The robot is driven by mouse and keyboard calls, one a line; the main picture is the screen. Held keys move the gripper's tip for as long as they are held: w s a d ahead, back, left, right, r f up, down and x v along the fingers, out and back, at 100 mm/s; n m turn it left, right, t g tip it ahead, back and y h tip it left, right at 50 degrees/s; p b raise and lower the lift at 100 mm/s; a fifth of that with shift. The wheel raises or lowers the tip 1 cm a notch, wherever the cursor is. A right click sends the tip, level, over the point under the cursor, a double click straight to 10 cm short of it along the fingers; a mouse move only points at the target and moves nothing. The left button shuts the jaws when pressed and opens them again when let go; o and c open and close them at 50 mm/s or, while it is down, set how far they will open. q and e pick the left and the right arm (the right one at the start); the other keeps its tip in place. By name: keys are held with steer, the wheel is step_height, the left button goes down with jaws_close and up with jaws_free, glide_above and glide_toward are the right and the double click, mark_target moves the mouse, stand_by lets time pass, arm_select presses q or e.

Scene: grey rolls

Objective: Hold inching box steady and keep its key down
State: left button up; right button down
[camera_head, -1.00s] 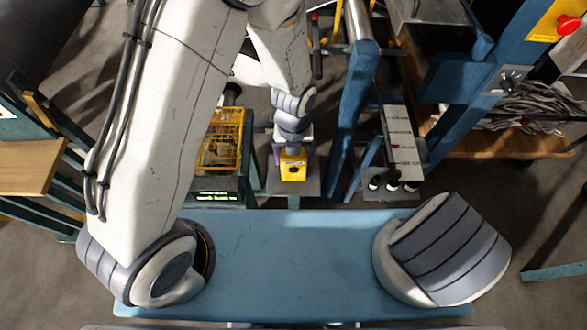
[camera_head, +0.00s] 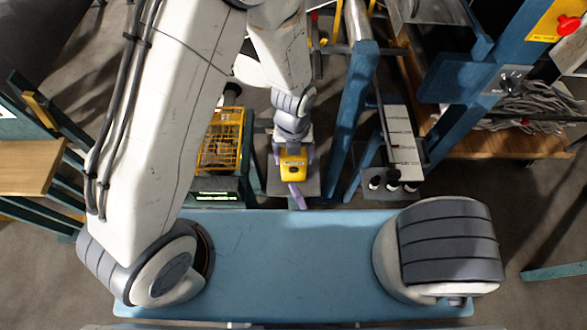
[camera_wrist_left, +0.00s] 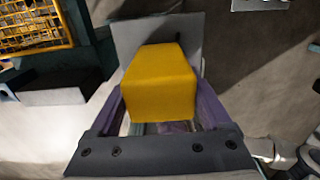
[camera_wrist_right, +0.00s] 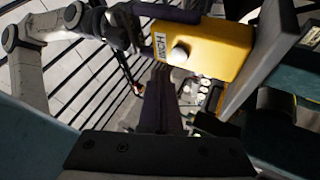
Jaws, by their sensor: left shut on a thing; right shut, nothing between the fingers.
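The yellow inching box (camera_head: 293,163) is held in the middle of the head view. My left gripper (camera_head: 293,152) is shut on it, with a purple finger on each side; the left wrist view shows the yellow block (camera_wrist_left: 158,85) between them. In the right wrist view the box (camera_wrist_right: 210,45) shows a label and a round white key (camera_wrist_right: 179,55). My right gripper (camera_wrist_right: 160,72) is shut and empty, its purple fingers close to the key. I cannot tell whether they touch it. In the head view the right gripper (camera_head: 297,193) shows just below the box.
A yellow wire basket (camera_head: 221,140) stands left of the box. A blue frame post (camera_head: 350,130) rises to its right, with a white panel (camera_head: 402,140) beyond it. A blue surface (camera_head: 290,265) spans the front. A red button (camera_head: 567,25) sits at the upper right.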

mark_target(294, 170)
steer(key=shift+w+f, duration=0.1)
steer(key=shift+w, duration=0.65)
steer(key=shift+w, duration=0.1)
stand_by(1.6)
steer(key=shift+w, duration=0.3)
stand_by(5.2)
